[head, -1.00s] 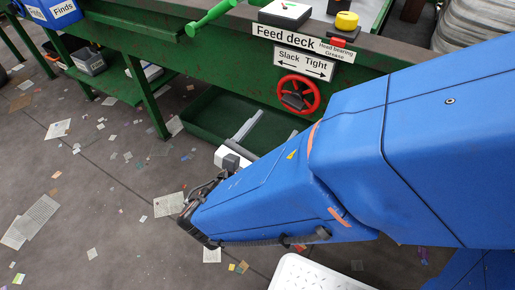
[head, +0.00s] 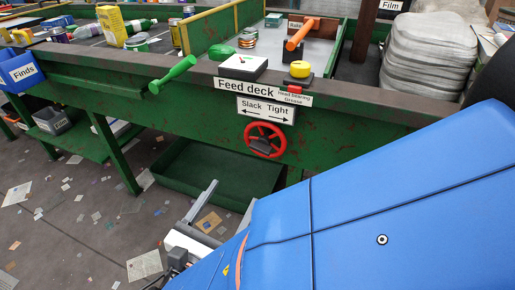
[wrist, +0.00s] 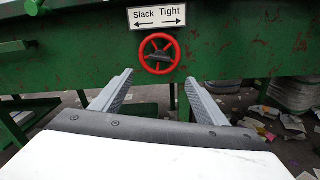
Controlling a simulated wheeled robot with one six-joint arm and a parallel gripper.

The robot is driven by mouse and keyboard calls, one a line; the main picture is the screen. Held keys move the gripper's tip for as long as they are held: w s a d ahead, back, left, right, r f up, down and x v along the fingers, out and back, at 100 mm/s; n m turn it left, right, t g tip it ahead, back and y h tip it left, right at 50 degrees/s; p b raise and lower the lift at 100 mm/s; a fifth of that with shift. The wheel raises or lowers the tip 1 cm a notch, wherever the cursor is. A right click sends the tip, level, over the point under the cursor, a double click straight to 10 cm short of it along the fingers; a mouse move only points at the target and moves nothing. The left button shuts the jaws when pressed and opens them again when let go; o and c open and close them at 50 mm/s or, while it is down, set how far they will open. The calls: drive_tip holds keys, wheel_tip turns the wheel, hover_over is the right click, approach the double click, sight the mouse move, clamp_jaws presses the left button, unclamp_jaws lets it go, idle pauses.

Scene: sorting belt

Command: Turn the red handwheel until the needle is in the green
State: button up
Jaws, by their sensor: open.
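The red handwheel (head: 265,139) is mounted on the front of the green belt frame, under a "Slack Tight" sign (head: 265,110) with arrows pointing left and right. In the wrist view the handwheel (wrist: 159,54) is straight ahead, beyond and above the fingertips. My gripper (wrist: 153,86) is open and empty, its two grey fingers apart, not touching the wheel. In the head view my gripper (head: 222,205) is below and left of the wheel, partly hidden by my arm. A white gauge box (head: 240,67) sits on the deck above; its needle is too small to read.
A green lever (head: 172,75) sticks out from the deck edge left of the wheel. A yellow button (head: 300,69) and an orange-handled tool (head: 300,35) are on the deck. A green tray (head: 215,175) lies under the frame. Paper scraps litter the floor.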

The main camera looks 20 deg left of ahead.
sight(259, 151)
drive_tip(key=w, duration=0.6)
drive_tip(key=w+d, duration=0.1)
drive_tip(key=w, duration=1.1)
drive_tip(key=shift+w+d+f, duration=0.2)
drive_tip(key=shift+w, duration=0.1)
drive_tip(key=shift+c, duration=0.7)
drive_tip(key=c, duration=0.9)
